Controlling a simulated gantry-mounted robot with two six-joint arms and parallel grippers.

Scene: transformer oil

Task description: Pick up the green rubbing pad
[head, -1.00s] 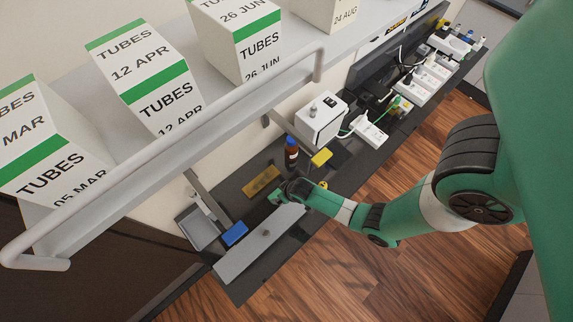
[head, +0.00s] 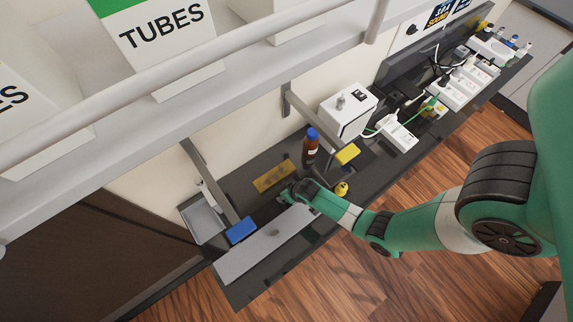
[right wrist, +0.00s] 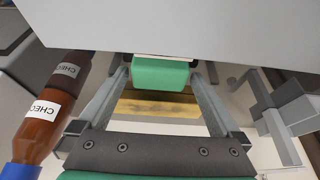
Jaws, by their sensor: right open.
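The green rubbing pad (right wrist: 160,73) shows in the right wrist view as a green block between the far ends of my right gripper's (right wrist: 160,75) two fingers. The fingers are open, one on each side of it; I cannot tell whether they touch it. A large grey surface covers the view just above the pad. In the head view my right gripper (head: 285,196) is low over the bench, at the upper end of a long grey plate (head: 262,249). The pad cannot be made out clearly there. My left gripper is not in view.
A brown bottle (head: 311,146) with a blue cap stands close to the right gripper. A yellowish flat piece (head: 272,176), a yellow block (head: 347,154), a blue block (head: 241,230) and a grey tray (head: 203,222) are nearby. A shelf (head: 200,105) with boxes overhangs the bench.

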